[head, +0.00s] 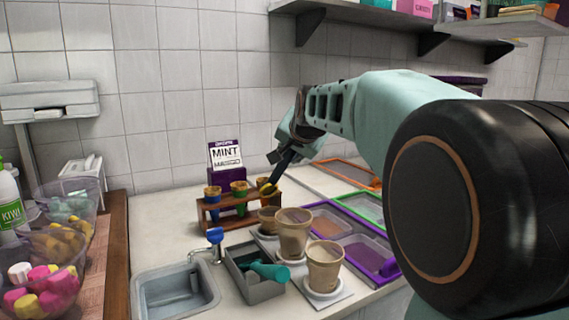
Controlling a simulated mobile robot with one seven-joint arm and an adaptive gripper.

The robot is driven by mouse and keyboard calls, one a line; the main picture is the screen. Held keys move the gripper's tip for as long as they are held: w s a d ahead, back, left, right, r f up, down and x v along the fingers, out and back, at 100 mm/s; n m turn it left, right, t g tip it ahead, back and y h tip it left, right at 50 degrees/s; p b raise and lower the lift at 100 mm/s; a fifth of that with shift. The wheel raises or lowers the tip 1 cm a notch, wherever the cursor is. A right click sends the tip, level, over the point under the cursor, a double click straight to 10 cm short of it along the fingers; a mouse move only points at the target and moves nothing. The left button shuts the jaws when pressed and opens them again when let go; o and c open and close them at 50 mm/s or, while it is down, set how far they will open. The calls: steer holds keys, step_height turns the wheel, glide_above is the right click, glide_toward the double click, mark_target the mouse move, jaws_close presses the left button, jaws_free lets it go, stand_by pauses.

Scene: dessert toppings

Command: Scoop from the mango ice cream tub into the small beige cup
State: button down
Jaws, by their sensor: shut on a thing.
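My gripper (292,148) is shut on a dark-handled scoop (283,166) and holds it tilted down to the left. The scoop's lower end (267,188) looks yellow-orange. It is above the small beige cup (268,222) in this view; the height gap is hard to judge. The small cup stands behind two taller beige cups, partly hidden by the nearer one (293,236); its inside cannot be made out. Tubs with an orange rim (352,178), a green rim (345,201) and purple rims (325,206) are set in the counter. Which is mango I cannot tell.
A wooden rack (235,217) with several coloured cone-shaped items stands left, before a sign (225,155). Another beige cup (323,268), a grey bin (262,292) with a teal tool (270,271), and a sink (175,290) with a tap are in front. Clear bowls stand far left.

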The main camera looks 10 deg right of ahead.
steer(key=shift+s+d+f+m+t+b, duration=0.25)
steer(key=shift+f+b, duration=0.3)
steer(key=shift+b, duration=0.7)
steer(key=shift+s+d+f+m+t+b, duration=0.15)
steer(key=shift+s+d+f+m+b, duration=0.3)
steer(key=shift+b, duration=0.75)
steer(key=shift+w+a, duration=0.15)
steer(key=shift+a, duration=0.05)
step_height(320, 180, up, 6)
steer(key=p, duration=0.5)
steer(key=shift+f, duration=0.1)
